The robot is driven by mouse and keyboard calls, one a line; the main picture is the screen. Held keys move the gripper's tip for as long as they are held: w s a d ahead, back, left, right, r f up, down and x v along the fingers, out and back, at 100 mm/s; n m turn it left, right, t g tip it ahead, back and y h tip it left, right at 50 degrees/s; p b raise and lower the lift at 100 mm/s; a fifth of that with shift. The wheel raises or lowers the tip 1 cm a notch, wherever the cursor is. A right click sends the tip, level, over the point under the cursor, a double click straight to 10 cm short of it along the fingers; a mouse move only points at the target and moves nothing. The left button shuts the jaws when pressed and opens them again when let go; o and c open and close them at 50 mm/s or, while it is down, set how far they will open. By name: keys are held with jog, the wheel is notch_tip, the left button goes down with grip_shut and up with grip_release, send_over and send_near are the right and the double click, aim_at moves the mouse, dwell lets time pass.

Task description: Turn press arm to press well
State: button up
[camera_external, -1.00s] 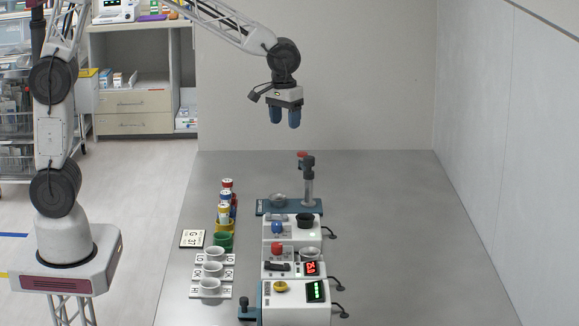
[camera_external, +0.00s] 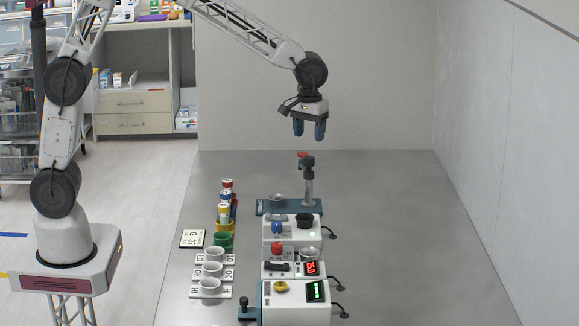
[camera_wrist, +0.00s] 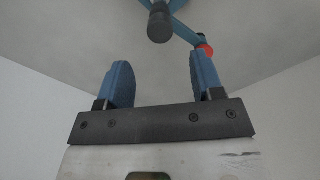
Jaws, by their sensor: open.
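The press stands at the far end of the row of devices, with a grey post (camera_external: 309,186) on a blue base plate (camera_external: 262,208). Its press arm ends in a red knob (camera_external: 302,154) near the top of the post. A small grey bowl-like well (camera_external: 277,198) sits on the plate, left of the post. My gripper (camera_external: 310,130) is open and empty, pointing down above the post and red knob, apart from them. In the wrist view the open fingers (camera_wrist: 160,84) show, with the red knob (camera_wrist: 206,50) and dark post top (camera_wrist: 160,24) beyond them.
Devices with a blue knob (camera_external: 277,228), a red knob (camera_external: 277,249) and a yellow knob (camera_external: 281,286) stand in front of the press. White cups (camera_external: 213,254), a green cup (camera_external: 223,240) and stacked vials (camera_external: 227,197) stand left. The table (camera_external: 390,220) is clear right.

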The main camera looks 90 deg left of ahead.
aim_at(309, 157)
jog(key=shift+f, duration=3.85)
grip_shut()
